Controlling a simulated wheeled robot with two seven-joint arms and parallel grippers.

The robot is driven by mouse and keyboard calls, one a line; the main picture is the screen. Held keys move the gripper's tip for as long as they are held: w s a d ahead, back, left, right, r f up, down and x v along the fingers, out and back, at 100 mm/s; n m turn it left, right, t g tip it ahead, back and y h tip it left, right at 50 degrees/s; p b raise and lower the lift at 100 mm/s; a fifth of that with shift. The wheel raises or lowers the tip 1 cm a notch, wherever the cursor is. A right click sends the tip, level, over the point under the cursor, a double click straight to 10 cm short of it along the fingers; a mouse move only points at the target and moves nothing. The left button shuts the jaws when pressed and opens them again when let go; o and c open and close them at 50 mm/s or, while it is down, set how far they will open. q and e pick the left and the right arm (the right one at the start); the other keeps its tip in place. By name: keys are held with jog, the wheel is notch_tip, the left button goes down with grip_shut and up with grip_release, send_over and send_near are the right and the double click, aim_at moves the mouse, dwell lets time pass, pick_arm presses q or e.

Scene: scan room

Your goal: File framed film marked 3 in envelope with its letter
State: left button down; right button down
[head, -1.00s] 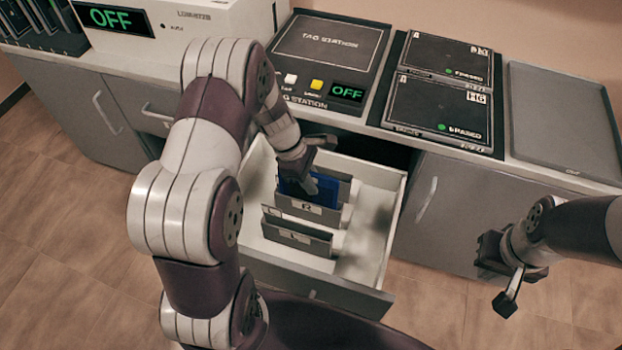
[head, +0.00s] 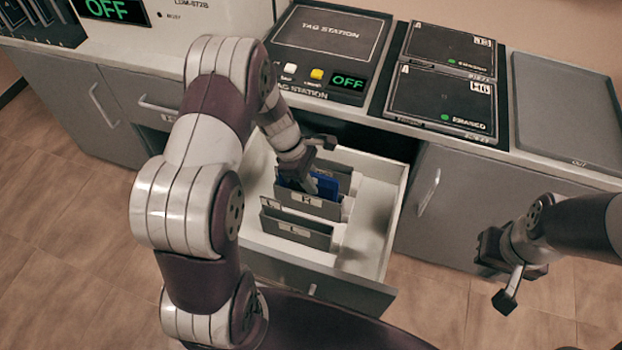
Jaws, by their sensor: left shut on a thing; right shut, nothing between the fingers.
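A blue framed film (head: 327,184) stands upright in the open drawer (head: 372,245), mostly hidden behind the front of a grey envelope (head: 318,208) with a white letter label, which looks like R or H. My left gripper (head: 308,178) reaches down into the drawer from above and is shut on the film. The number on the film is not visible. Another grey envelope (head: 295,233), labelled L, stands closer to the drawer front. My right gripper (head: 505,280) is shut and empty, out to the right of the drawer and away from the cabinet.
On the counter above the drawer is the tag station (head: 328,45), its display reading OFF. Two black erased cassettes (head: 441,100) lie to its right, then an empty grey tray (head: 566,115). A white machine (head: 205,30) reading OFF stands at the left. The drawer's right side is free.

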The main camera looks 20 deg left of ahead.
pick_arm(q)
jog(key=c, duration=1.1)
grip_release()
jog(key=shift+f, duration=0.1)
jog(key=shift+o, duration=0.2)
jog(key=p+v, duration=0.3)
jog(key=v, duration=0.9)
jog(key=shift+a+r, duration=0.2)
jog(key=shift+r, duration=0.15)
notch_tip(320, 180, up, 6)
jog(key=p, duration=0.6)
